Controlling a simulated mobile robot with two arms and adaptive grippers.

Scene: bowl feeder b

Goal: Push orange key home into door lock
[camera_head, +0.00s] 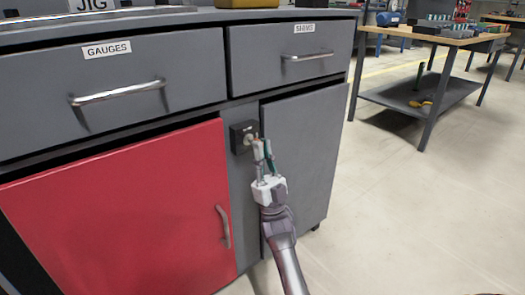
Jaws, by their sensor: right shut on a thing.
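The door lock (238,138) is a small dark block on the grey post between the red door (130,215) and the grey door (300,150). My right gripper (262,147) is at the lock's right side, its fingers pointing up toward it. It is shut on the orange key, which is mostly hidden at the fingertips. Only a small tan spot shows between the lock face and the fingers. I cannot tell how deep the key sits in the lock. My left gripper is out of view.
Drawers labelled GAUGES (110,95) and another drawer (290,60) sit above the doors, with bar handles sticking out. The red door has a handle (223,227) left of my arm. A wooden workbench (440,35) stands back right. The floor (400,210) to the right is clear.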

